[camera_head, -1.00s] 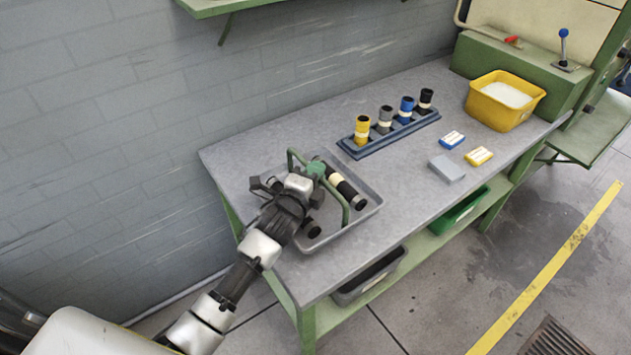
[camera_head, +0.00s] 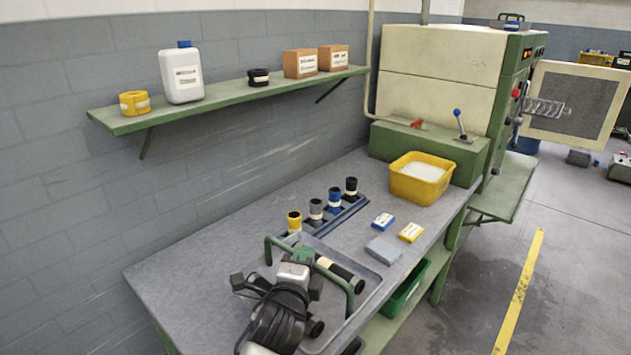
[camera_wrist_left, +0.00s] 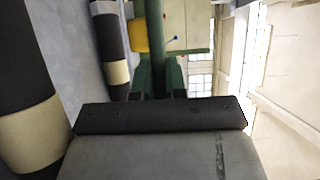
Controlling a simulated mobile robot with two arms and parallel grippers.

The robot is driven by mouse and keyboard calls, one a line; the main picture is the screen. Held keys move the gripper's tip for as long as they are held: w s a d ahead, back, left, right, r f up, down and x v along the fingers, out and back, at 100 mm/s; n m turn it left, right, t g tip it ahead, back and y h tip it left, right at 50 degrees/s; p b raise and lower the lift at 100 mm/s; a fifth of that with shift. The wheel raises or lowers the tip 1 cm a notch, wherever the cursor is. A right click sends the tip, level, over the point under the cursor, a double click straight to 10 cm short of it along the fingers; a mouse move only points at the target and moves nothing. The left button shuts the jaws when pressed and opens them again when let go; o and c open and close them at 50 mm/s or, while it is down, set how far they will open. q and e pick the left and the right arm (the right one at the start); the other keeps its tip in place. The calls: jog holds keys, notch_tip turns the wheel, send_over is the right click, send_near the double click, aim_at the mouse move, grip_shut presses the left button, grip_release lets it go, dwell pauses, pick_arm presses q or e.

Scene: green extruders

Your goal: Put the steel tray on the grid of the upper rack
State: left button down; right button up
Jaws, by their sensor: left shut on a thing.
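The grey steel tray (camera_head: 376,284) is at the near end of the workbench. It has a green carrying handle (camera_head: 351,298) and holds black cylinders with cream bands (camera_head: 340,271). I cannot tell whether the tray touches the bench or is a little above it. My left gripper (camera_head: 301,258) is shut on the top bar of the handle. In the left wrist view, the green handle (camera_wrist_left: 152,78) runs up from the dark gripper, with banded cylinders (camera_wrist_left: 30,120) at left. My gripper and arm hide part of the tray. I cannot make out a grid rack. My right gripper is out of view.
A blue holder (camera_head: 342,216) with several coloured cylinders stands close behind the tray. Small boxes (camera_head: 383,249) and a yellow bin (camera_head: 422,178) stand farther along the bench (camera_head: 190,268). A green wall shelf (camera_head: 220,97) bears a jug and boxes. The bench's left part is clear.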

pick_arm(q)
jog(key=s+a+f+n+y, duration=0.1)
jog(key=s+a+f, duration=0.1)
jog(key=s+a, duration=0.4)
jog(key=s+a+f+n+y, duration=0.1)
jog(key=s+a, duration=0.6)
jog(key=s, duration=0.8)
notch_tip(320, 180, down, 2)
jog(key=shift+s+a+f+y, duration=0.25)
jog(key=shift+s+y, duration=0.1)
jog(key=shift+y, duration=0.25)
